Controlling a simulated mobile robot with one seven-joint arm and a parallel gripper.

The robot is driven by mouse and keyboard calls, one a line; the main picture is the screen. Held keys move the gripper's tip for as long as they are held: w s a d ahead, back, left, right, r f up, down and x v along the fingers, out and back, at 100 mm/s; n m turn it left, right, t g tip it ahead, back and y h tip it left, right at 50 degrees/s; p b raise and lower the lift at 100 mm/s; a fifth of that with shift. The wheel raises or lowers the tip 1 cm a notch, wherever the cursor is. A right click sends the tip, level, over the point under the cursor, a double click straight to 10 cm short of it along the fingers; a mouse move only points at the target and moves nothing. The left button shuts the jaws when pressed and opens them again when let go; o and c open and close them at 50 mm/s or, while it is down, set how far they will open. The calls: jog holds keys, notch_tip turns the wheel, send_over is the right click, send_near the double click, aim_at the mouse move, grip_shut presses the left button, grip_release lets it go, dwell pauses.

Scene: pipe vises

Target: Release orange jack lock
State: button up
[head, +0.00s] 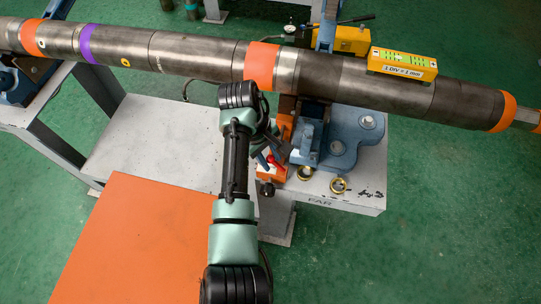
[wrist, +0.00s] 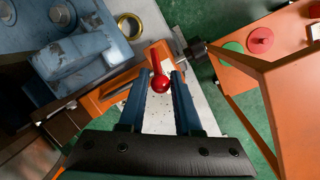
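The orange jack (head: 272,176) stands by the blue vise under the pipe, partly hidden by my arm. It also shows in the wrist view as an orange body (wrist: 108,97). Its lock lever is red with a round red ball knob (wrist: 160,84). My gripper (wrist: 160,74) is open, with one blue finger on each side of the red knob. Gaps show between the knob and both fingers, so it is not gripped. In the head view my gripper (head: 268,159) is beside the jack, and its fingers are small and partly hidden.
A long steel pipe (head: 195,55) lies across the vises. A yellow level (head: 402,65) sits on it. An orange box (wrist: 235,75) with green and red buttons is at right in the wrist view.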

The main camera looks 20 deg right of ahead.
jog(key=o, duration=0.3)
jog(key=shift+w+f, duration=0.1)
jog(key=s+p+v, duration=0.1)
jog(key=p+v, duration=0.1)
jog(key=v, duration=1.1)
jog(key=shift+w, duration=0.4)
